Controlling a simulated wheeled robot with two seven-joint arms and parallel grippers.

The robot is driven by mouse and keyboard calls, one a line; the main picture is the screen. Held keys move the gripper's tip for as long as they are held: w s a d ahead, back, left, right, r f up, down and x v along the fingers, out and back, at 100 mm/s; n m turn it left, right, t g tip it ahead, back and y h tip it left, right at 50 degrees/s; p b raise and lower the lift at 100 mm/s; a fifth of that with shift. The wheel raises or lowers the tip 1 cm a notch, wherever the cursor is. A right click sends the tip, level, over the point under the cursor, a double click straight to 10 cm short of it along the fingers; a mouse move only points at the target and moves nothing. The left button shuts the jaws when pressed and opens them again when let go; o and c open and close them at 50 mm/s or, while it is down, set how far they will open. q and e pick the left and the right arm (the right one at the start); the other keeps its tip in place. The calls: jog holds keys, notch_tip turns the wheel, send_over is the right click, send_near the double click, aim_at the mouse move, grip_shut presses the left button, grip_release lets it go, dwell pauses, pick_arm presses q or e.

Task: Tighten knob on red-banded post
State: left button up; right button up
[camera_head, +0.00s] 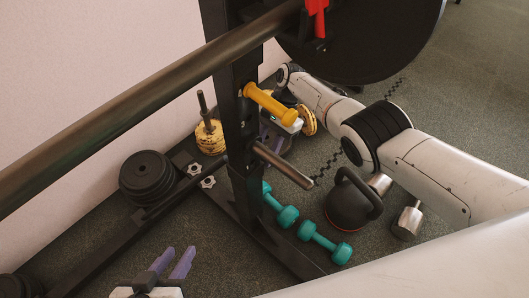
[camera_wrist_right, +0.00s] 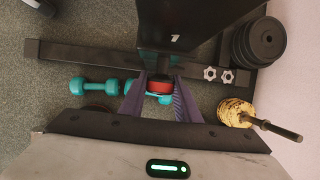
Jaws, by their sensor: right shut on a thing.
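The black rack post (camera_head: 240,130) stands upright in the middle of the head view. In the right wrist view its dark, near face (camera_wrist_right: 178,25) fills the top middle. A small round knob (camera_wrist_right: 160,87), with red showing, sits between my right gripper's purple fingers (camera_wrist_right: 158,98). That gripper is shut on it. In the head view my right gripper (camera_head: 273,138) is behind the post and partly hidden, so the knob is not seen there. My left gripper (camera_head: 176,260) is low at the bottom left, with purple fingers apart and empty.
A long bar (camera_head: 140,110) crosses above. Teal dumbbells (camera_head: 324,242), a black kettlebell (camera_head: 350,204), black plates (camera_head: 147,176) and yellow plates (camera_head: 210,138) stand on the floor near the base.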

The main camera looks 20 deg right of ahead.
jog(key=o, duration=1)
